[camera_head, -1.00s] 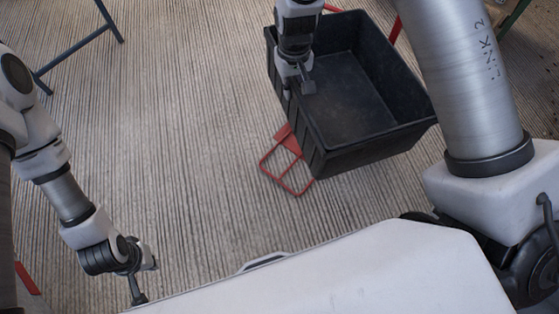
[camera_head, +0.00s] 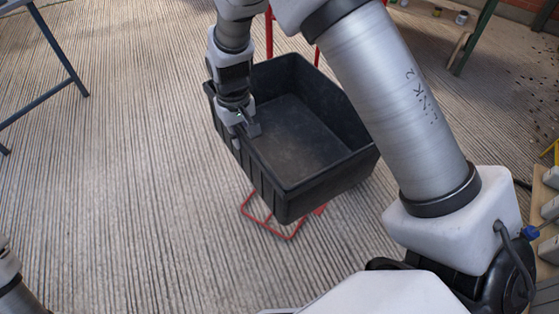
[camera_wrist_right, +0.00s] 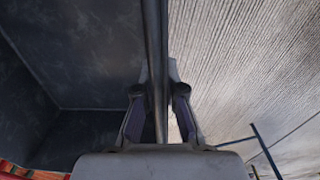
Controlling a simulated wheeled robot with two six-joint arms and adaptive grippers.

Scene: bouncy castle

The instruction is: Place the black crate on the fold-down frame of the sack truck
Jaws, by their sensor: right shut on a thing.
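The black crate (camera_head: 300,190) is an open, empty tub in the middle of the head view. My right gripper (camera_head: 240,132) is shut on its left wall, with the fingers on either side of the rim. The right wrist view shows that wall (camera_wrist_right: 157,60) between the fingers (camera_wrist_right: 158,108). The sack truck's red fold-down frame (camera_head: 268,226) shows below the crate's near edge. The crate hides the rest of it, and I cannot tell whether they touch. Red uprights (camera_head: 269,32) show behind the crate. My left gripper is out of view.
A blue-grey trestle leg (camera_head: 57,50) stands at the upper left. A green leg (camera_head: 474,38) and small cans (camera_head: 461,18) are at the upper right. Pale blocks (camera_head: 549,208) sit at the right edge. The ribbed floor (camera_head: 120,170) on the left is clear.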

